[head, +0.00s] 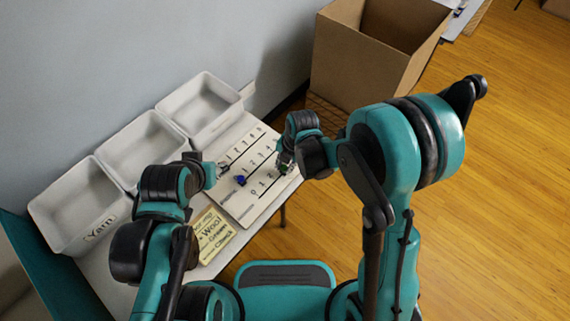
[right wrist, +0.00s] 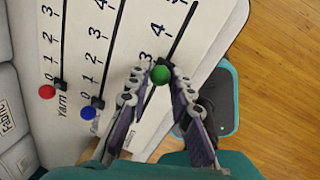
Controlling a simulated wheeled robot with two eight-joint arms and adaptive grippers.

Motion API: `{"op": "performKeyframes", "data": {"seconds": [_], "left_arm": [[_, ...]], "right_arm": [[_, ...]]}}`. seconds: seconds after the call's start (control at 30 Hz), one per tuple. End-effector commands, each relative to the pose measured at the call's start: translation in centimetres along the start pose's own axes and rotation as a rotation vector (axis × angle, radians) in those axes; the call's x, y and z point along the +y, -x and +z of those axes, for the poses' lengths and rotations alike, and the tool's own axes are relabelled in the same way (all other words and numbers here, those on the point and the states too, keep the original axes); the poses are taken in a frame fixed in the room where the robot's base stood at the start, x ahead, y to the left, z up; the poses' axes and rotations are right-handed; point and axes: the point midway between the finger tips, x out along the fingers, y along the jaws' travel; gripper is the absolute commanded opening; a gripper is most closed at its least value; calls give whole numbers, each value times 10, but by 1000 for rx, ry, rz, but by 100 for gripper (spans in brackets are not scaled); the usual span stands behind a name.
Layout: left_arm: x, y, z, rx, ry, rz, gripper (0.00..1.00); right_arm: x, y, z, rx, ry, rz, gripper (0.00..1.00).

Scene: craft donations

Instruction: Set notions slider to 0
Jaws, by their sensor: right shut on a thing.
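The slider board (head: 226,197) lies on the table with three tracks and printed numbers. The green knob (right wrist: 160,75) sits on the track nearest the board's right edge in the right wrist view, close to the printed 3. I take it as the notions slider, whose label I cannot read. My right gripper (right wrist: 158,77) is shut on the green knob, with a finger on each side. In the head view it also shows at the board's right side (head: 285,166), partly hiding the knob. My left gripper (head: 217,172) is beside the board's left edge; its fingers are too small to judge.
A blue knob (right wrist: 88,112) and a red knob (right wrist: 47,91) stand at the low ends of the other tracks. A printed card (head: 212,232) lies in front of the board. White bins (head: 72,207) line the wall. A cardboard box (head: 350,60) stands beyond on the wooden floor.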

Motion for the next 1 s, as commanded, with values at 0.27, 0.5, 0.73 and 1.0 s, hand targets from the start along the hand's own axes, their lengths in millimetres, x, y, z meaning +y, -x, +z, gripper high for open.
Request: {"op": "performKeyframes", "data": {"seconds": [0.27,0.5,0.73,1.0], "left_arm": [[0,-6,4,0,0,0,40],[0,-10,7,0,0,0,40],[0,-10,7,0,0,0,40],[0,-10,7,0,0,0,40]], "right_arm": [[12,-4,-58,3,8,0,0],[22,-6,-111,1,5,-1,0],[24,-5,-123,3,0,-1,0],[24,-6,-123,6,1,-1,40]]}}
